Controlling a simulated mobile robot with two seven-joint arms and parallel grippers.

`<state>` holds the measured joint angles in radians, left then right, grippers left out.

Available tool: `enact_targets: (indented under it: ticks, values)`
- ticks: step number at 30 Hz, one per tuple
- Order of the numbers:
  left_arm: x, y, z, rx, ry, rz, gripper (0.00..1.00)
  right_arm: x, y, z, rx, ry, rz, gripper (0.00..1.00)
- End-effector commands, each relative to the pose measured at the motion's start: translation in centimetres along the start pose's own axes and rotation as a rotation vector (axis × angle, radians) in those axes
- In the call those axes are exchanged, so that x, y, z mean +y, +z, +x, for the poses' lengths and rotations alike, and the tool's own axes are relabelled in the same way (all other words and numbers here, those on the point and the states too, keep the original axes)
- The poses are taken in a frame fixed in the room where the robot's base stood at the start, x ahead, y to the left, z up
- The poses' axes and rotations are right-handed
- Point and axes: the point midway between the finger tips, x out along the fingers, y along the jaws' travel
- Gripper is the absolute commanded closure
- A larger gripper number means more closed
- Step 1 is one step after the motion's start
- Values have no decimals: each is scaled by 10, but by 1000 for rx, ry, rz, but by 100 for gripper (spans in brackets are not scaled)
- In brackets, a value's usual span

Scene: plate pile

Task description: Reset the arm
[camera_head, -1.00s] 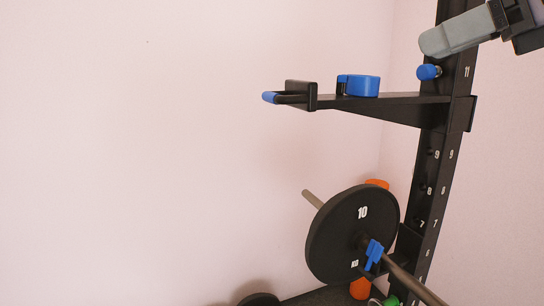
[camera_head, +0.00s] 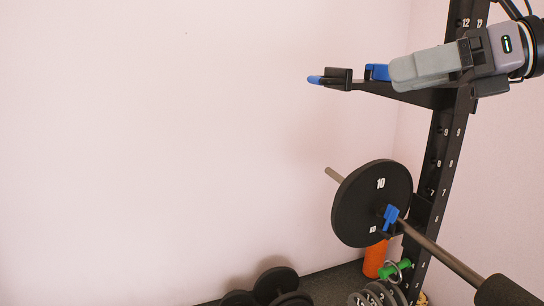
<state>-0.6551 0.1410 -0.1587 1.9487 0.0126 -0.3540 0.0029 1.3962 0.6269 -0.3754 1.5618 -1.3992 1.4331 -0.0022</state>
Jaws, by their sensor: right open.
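My right gripper (camera_head: 420,68) comes in from the upper right, its grey fingers pointing left. It appears in front of the rack's spotter arm, and I cannot tell from this view whether it touches it. The jaws are open, and nothing shows between them. A blue clip (camera_head: 377,72) on the spotter arm is partly hidden behind the fingers. My left gripper is not in view.
A black rack upright (camera_head: 440,160) stands at the right. A barbell (camera_head: 440,256) with a black 10 plate (camera_head: 362,205) and a blue collar (camera_head: 390,216) rests at the rack. An orange roller (camera_head: 375,260), dumbbells (camera_head: 272,285) and grey plates (camera_head: 380,294) are below. The left side is bare wall.

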Motion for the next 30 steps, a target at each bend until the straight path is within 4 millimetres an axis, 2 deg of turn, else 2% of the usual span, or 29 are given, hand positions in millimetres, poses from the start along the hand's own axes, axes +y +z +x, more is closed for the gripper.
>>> enact_targets:
  ticks: [1, 3, 9, 14, 20, 26, 30]
  values:
    - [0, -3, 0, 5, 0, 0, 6, 0, -10, 15, -21, 61, 45, 17]
    - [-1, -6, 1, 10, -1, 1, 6, 1, -22, 32, -65, 147, 114, 17]
    - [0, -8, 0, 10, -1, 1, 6, 2, -57, 71, -226, 376, 376, 17]
    - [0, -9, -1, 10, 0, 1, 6, -6, -87, 88, -375, 509, 635, 17]
    - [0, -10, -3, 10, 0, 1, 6, -29, -133, 101, -577, 604, 1005, 17]
    - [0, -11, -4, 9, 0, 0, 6, -61, -200, 108, -787, 609, 1413, 17]
    - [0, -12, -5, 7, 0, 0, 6, -80, -263, 111, -932, 556, 1712, 17]
